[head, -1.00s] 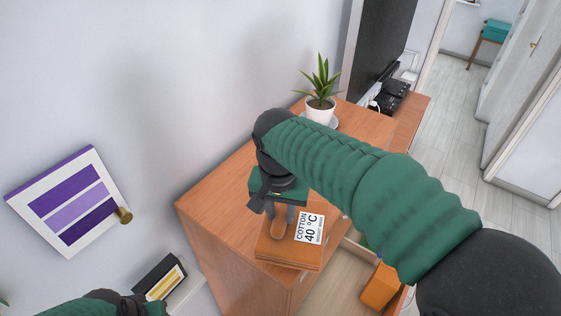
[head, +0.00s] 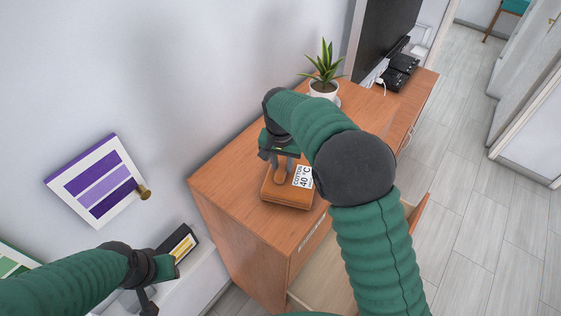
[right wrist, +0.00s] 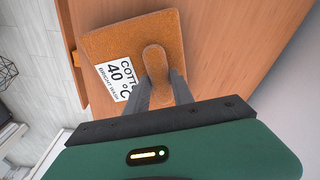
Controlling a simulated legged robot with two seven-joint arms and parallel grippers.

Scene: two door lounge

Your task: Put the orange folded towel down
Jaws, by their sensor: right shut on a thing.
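The orange folded towel (head: 285,193) is over the wooden cabinet top (head: 235,190), with a white "COTTON 40 °C" label and a raised rounded grip. It looks flat and level; I cannot tell whether it touches the wood. My right gripper (head: 283,174) points down from above and is shut on the towel's grip. The right wrist view shows the towel (right wrist: 180,50) beyond the fingers (right wrist: 160,85), close to a cabinet edge. My left gripper (head: 148,300) is low at the left, away from the towel, its fingers barely visible.
A potted plant (head: 324,75) stands behind the towel, with a black device (head: 400,70) and a screen (head: 385,35) farther back. An open drawer (head: 325,280) juts out in front. A black box (head: 178,243) stands on a white ledge. Cabinet top left of the towel is clear.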

